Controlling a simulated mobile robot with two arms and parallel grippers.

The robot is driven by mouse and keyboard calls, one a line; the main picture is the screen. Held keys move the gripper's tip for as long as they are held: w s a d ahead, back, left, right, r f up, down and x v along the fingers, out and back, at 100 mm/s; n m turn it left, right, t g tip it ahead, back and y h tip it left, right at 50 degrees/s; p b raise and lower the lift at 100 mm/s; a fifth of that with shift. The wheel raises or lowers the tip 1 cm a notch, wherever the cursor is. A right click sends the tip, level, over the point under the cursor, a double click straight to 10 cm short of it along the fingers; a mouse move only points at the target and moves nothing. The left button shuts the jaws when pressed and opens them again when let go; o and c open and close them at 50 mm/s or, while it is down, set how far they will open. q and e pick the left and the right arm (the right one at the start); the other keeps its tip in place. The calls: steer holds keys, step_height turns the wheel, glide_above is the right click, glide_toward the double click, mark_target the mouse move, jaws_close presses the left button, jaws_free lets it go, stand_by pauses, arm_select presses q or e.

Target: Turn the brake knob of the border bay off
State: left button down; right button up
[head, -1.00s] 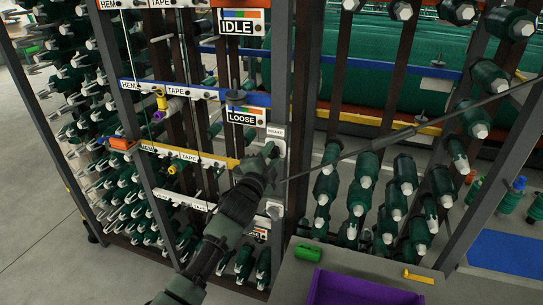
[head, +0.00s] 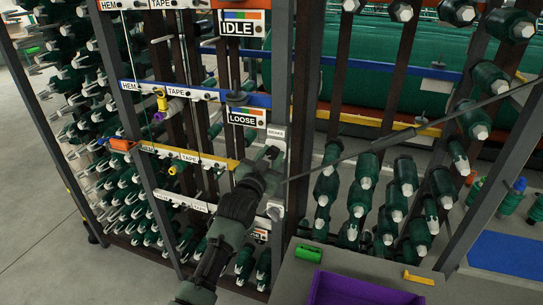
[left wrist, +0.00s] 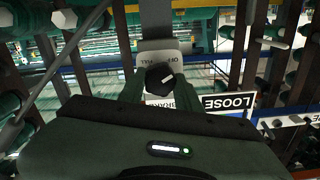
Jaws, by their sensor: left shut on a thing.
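A pale brake plate (head: 277,133) is fixed to a grey post, beside the LOOSE sign (head: 242,117). My left gripper (head: 270,157) is at this plate and hides most of its knob in the head view. In the left wrist view the dark brake knob (left wrist: 157,74) with a white mark sits between my two green fingers, which are shut on it. The mark is slanted. Behind the knob the plate (left wrist: 159,57) carries lettering, upside down, that reads OFF and FULL. I cannot tell which bay is named border. My right gripper is out of view.
An IDLE sign (head: 241,23) hangs above. Another pale plate (head: 274,210) sits lower on the post. Racks of green spools stand on both sides. A thin dark bar (head: 400,135) slants across on the right. A purple tray (head: 365,290) lies at the front.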

arm_select(q)
steer(key=shift+f+n, duration=0.15)
steer(key=shift+n, duration=1.15)
steer(key=c, duration=1)
jaws_free()
steer(key=b+v, duration=0.1)
steer(key=v, duration=0.7)
steer(key=shift+b, duration=0.35)
